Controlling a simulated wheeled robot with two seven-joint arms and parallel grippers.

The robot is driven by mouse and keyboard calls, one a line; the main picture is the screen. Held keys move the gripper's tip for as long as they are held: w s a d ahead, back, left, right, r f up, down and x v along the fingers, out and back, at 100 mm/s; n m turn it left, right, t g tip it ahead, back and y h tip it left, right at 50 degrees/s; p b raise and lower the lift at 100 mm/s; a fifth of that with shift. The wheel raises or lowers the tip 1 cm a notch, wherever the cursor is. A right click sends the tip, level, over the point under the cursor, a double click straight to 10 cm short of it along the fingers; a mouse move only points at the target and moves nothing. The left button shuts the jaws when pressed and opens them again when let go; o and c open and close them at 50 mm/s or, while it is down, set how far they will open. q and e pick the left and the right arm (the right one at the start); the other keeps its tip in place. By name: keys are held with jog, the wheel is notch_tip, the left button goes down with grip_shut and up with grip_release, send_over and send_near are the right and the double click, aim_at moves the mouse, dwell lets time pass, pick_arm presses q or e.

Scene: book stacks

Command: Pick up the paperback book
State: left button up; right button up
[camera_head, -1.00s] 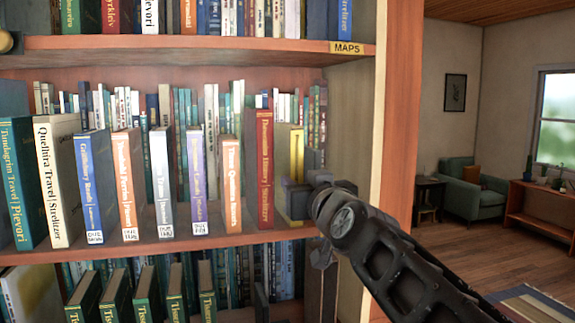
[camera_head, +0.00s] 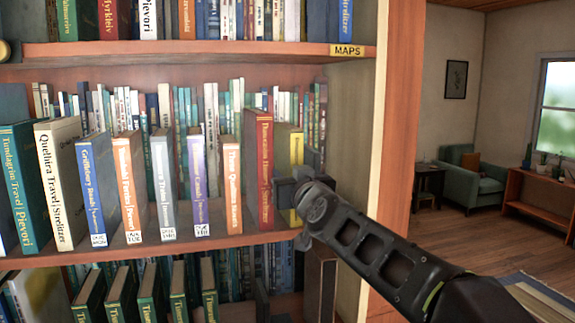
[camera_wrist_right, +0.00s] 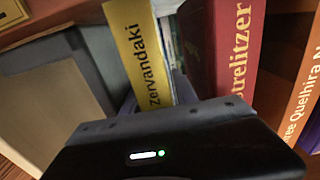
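A slim yellow book (camera_head: 297,147) stands upright at the right end of the front row on the middle shelf. It looks like the paperback, though its binding is hard to tell. In the right wrist view its yellow spine (camera_wrist_right: 143,55) reads "Zervandaki". My right gripper (camera_head: 288,192) is at this spine and hides its middle part. In the wrist view dark fingers (camera_wrist_right: 152,98) show on both sides of the spine, seemingly apart from it; contact is hard to see. My left gripper is not in view.
A thick red book (camera_head: 265,165) stands close to the left of the yellow one, followed by an orange book (camera_head: 229,185) and several others. The upper shelf board (camera_head: 190,54) is above. The wooden side panel (camera_head: 398,130) is at right.

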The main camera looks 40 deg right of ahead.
dwell(0.6)
grip_shut()
jog(key=shift+r, duration=0.1)
dwell(1.1)
